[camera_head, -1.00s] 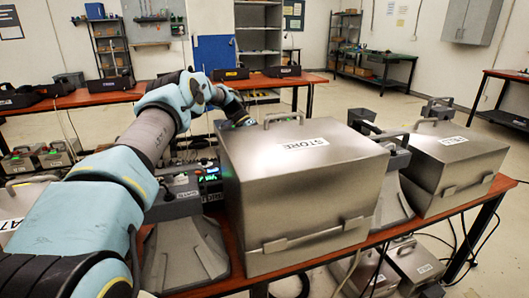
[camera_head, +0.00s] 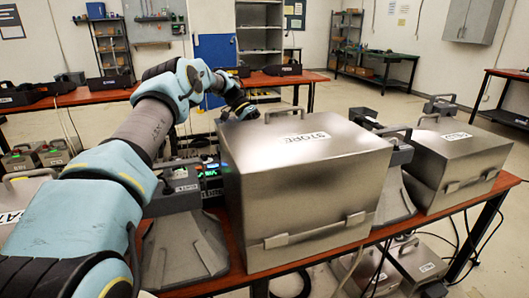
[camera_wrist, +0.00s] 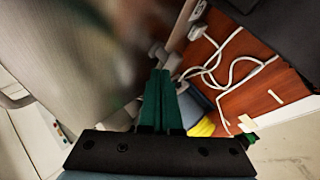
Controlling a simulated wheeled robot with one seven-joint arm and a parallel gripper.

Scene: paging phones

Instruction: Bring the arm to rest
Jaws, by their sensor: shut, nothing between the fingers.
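In the wrist view my gripper (camera_wrist: 158,75) is shut, its green fingers together with nothing between them. A blurred grey metal surface fills the upper left of that view, close to the fingers; I cannot tell whether they touch it. In the head view my arm reaches from the lower left over the workbench and bends down behind the metal box labelled STORE (camera_head: 300,190). The gripper itself is hidden there behind the box.
A second metal box (camera_head: 455,165) stands right of the STORE box on the red-brown bench. A device with a green-lit display (camera_head: 211,173) sits left of the STORE box. White cables (camera_wrist: 225,70) lie on the wood in the wrist view. More boxes stand below the bench.

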